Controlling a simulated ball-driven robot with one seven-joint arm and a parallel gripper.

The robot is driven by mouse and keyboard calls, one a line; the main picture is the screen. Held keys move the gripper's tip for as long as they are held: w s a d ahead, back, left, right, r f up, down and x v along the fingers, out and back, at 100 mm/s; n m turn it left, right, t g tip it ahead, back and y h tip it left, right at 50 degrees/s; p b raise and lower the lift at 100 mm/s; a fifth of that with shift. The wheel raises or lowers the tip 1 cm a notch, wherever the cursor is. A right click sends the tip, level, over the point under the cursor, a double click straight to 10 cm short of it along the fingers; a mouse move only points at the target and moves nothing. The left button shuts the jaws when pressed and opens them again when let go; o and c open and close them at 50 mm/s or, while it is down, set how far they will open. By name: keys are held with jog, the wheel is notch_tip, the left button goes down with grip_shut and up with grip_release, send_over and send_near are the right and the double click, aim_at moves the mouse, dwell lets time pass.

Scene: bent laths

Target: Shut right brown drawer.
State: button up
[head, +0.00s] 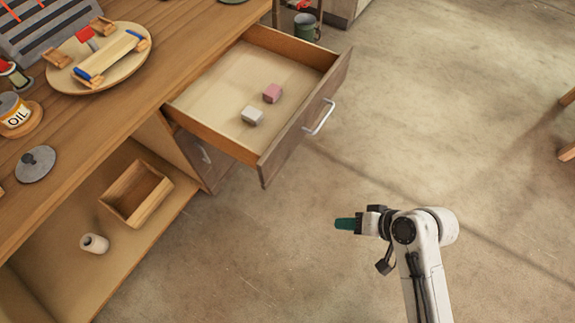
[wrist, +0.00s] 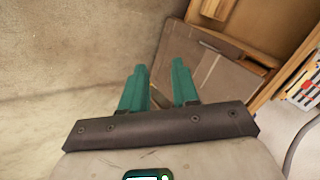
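The brown drawer (head: 308,118) is pulled far out from the wooden workbench in the head view. Its front carries a pale bar handle (head: 320,117).
A second brown front (head: 203,155) with a handle is below the open drawer. A wooden box (head: 136,193) sits on the lower shelf.

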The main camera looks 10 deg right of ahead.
jog(key=w+m+t+y, duration=0.1)
jog(key=w+m+t, duration=0.1)
jog(key=w, duration=0.1)
jog(key=w+a+m+t+y+b, duration=0.1)
jog(key=w+m+t, duration=0.1)
jog(key=w, duration=0.1)
jog(key=w+a+r+m+t+y, duration=0.1)
jog(key=w+y, duration=0.1)
jog(key=w, duration=0.2)
jog(key=shift+a+m+t+b, duration=0.15)
jog(key=shift+m+t+b, duration=0.2)
jog(key=shift+m+t, duration=0.05)
grip_shut()
jog(key=p, duration=0.1)
send_near(276, 165)
jog(key=x, duration=0.5)
jog(key=shift+s, duration=0.1)
jog(key=shift+x, duration=0.75)
jog(key=shift+r, duration=0.1)
